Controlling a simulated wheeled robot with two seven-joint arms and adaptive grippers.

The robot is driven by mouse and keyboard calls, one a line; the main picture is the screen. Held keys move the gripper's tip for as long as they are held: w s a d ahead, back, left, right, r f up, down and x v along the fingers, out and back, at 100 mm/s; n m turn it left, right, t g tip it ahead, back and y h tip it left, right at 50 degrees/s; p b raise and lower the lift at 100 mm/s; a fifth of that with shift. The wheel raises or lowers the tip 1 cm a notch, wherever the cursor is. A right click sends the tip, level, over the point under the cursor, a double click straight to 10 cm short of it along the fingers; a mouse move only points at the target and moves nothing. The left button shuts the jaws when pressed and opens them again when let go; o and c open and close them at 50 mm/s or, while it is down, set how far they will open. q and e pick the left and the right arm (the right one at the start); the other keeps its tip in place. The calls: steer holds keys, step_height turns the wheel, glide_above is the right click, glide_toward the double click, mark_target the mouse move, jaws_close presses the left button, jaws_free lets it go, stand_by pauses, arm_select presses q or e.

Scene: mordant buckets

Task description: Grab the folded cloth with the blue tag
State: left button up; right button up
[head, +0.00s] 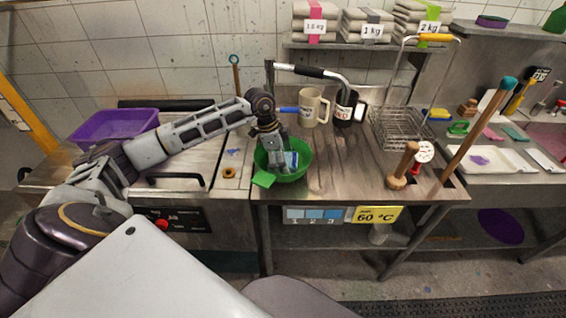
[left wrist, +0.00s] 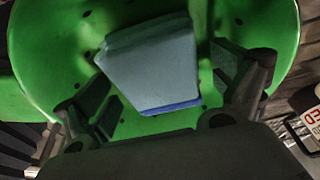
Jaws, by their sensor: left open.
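A green perforated bowl (head: 299,172) stands at the left front of the steel counter. A pale grey-blue folded cloth (left wrist: 150,62) lies in it, with a blue strip (left wrist: 170,107) along its lower edge in the left wrist view. In the head view the cloth (head: 291,159) shows only partly, beside my fingers. My left gripper (head: 279,160) reaches down into the bowl from above. In the left wrist view the gripper (left wrist: 165,84) is open, with a finger on either side of the cloth. I cannot tell whether the fingers touch it. My right gripper is not in view.
A beige mug (head: 311,106) and a dark mug (head: 347,108) stand behind the bowl. A wire basket (head: 402,127) and wooden-handled tools (head: 402,167) are to the right. A purple tub (head: 115,125) is at left. Tagged folded cloths (head: 368,27) are stacked on the shelf.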

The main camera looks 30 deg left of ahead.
arm_select(q)
steer(key=shift+c, duration=0.3)
steer(key=c, duration=1.2)
steer(key=shift+r, duration=0.15)
steer(key=shift+c, duration=0.2)
steer(key=shift+r+b, duration=0.3)
steer(key=shift+r, duration=4.8)
